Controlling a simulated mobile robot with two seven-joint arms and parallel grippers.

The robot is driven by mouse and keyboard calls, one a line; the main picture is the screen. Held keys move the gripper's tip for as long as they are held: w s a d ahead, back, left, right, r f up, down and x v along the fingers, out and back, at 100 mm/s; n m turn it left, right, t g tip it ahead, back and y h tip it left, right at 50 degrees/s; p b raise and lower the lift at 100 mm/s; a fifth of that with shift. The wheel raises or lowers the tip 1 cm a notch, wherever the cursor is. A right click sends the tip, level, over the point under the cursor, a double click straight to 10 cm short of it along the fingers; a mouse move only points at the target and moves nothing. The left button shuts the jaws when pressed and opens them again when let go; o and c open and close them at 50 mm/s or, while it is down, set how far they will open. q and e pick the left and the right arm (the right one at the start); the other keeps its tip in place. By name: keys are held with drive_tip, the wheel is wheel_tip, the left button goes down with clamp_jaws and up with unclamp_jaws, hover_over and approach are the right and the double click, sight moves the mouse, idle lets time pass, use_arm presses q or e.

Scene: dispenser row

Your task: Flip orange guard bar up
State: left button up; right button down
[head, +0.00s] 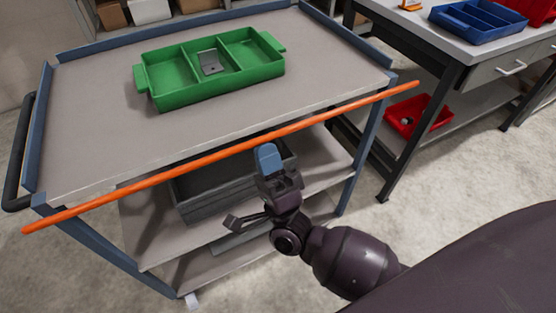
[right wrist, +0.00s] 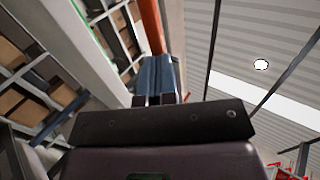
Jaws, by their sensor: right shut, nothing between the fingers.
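The orange guard bar (head: 160,179) runs slanting along the near edge of the cart's top (head: 95,105), from lower left to upper right. Its left end sticks out past the cart's corner. My right gripper (head: 267,157) has blue fingers, shut with nothing between them. They point up just below the middle of the bar, on the near side of the cart. In the right wrist view the shut blue fingers (right wrist: 156,78) point toward the orange bar (right wrist: 152,27). I cannot tell whether they touch it. My left gripper is not in view.
A green tray (head: 170,98) with a grey plate (head: 210,62) in it stands on the cart top. A dark crate (head: 200,190) sits on the shelf below. A workbench (head: 455,42) with a blue tray (head: 480,20) stands at the right. A red bin (head: 432,113) is under it.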

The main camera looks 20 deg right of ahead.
drive_tip(key=r+g+p, duration=0.1)
drive_tip(key=p, duration=0.2)
drive_tip(key=w+r+g+p, duration=0.1)
drive_tip(key=g+p, duration=0.1)
drive_tip(key=w+r+g+p, duration=0.1)
drive_tip(key=r+g+p, duration=0.1)
drive_tip(key=p, duration=0.1)
drive_tip(key=shift+p, duration=0.35)
drive_tip(key=shift+w+g+p, duration=0.15)
drive_tip(key=shift+g+p, duration=0.15)
drive_tip(key=shift+p, duration=0.2)
use_arm(q)
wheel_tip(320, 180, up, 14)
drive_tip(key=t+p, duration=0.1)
drive_tip(key=p, duration=0.3)
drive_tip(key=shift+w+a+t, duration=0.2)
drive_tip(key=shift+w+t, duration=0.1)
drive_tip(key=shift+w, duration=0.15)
use_arm(e)
drive_tip(key=shift+w+g, duration=0.85)
drive_tip(key=shift+g, duration=0.05)
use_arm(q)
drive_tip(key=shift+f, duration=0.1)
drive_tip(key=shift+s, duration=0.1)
